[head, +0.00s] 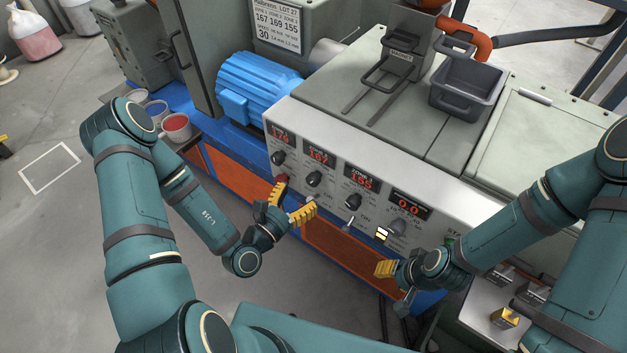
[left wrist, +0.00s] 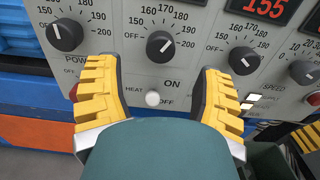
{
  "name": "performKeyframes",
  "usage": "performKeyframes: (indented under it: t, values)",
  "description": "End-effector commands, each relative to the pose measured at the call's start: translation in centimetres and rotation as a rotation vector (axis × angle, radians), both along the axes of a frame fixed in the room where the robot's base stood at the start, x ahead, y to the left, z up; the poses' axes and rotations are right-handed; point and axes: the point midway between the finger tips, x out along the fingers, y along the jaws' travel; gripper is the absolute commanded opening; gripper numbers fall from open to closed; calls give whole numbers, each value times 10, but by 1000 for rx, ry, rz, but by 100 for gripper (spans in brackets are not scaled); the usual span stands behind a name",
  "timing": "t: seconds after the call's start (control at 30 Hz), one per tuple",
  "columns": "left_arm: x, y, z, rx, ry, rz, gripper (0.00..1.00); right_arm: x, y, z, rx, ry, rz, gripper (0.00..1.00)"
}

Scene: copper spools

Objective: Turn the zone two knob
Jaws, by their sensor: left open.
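The zone two knob (head: 314,179) is the second black knob from the left on the grey front panel, under a red display (head: 319,157) that seems to read 167. In the left wrist view this knob (left wrist: 160,44) stands upper middle, its white pointer turned toward the upper right. My left gripper (head: 290,201) is open and empty just below and in front of the knob. Its yellow fingers (left wrist: 153,76) spread below it to either side, not touching it. My right gripper (head: 384,252) is farther right, its yellow fingers apart, near the fourth knob.
Neighbouring knobs stand at left (head: 278,158) and right (head: 353,201), close to the zone two knob. A toggle switch (left wrist: 153,98) lies between my left fingers. Cups stand at the machine's left end.

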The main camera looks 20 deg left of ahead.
Motion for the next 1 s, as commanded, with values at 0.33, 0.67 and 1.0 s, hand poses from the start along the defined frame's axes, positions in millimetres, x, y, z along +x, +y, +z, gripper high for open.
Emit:
performKeyframes:
  t: [0.33, 0.67, 1.0]
  values:
    - [52, -19, -1, 0, -1, -1, 68, 2, 0, -8, 0, -4, -1, 47]
    - [63, -23, 0, -1, 0, -1, 68, 2, 0, -9, -1, -5, -2, 47]
    - [63, -23, 0, -1, 0, -1, 0, 2, 0, -9, -1, -5, -2, 47]
